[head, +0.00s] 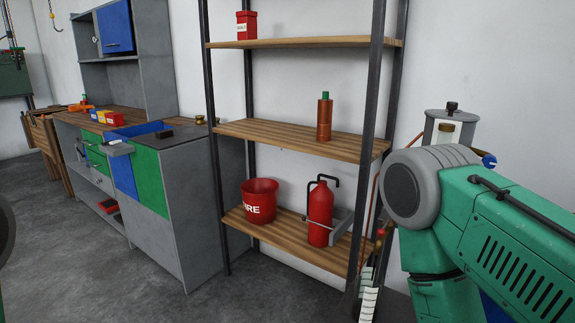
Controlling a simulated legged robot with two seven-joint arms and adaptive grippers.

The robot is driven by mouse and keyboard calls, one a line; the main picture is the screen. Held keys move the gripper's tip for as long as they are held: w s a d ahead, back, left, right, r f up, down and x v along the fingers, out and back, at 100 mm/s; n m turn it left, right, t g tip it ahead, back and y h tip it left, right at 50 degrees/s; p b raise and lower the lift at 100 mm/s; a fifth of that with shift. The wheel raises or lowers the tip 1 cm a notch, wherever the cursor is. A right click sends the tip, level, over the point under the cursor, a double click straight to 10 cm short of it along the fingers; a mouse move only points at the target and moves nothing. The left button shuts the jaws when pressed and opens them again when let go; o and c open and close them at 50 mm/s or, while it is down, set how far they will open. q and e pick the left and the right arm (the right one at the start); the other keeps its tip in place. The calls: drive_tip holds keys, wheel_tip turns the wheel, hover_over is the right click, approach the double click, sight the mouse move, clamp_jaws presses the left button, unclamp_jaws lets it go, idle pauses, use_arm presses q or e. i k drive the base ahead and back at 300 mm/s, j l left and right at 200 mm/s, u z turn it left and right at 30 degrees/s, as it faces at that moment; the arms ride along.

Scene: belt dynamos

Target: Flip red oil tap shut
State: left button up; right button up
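A small red knob (381,232), which may be the red oil tap, shows just right of the shelf's front post, by a thin copper pipe (374,190). It is too small to tell whether it is open or shut. Above and to the right, a pale tank (450,126) with a dark cap stands partly hidden behind the large green and grey shape in the right foreground. A blue knob (489,160) sits beside the tank. Neither of my grippers is in view.
An open shelf (285,138) holds a red fire bucket (259,201), a red extinguisher (320,213), a brown bottle (324,118) and a red box (246,25). A grey cabinet (190,220) stands left. The grey floor in front is clear.

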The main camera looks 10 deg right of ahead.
sight(380, 232)
drive_tip(key=z, duration=1.3)
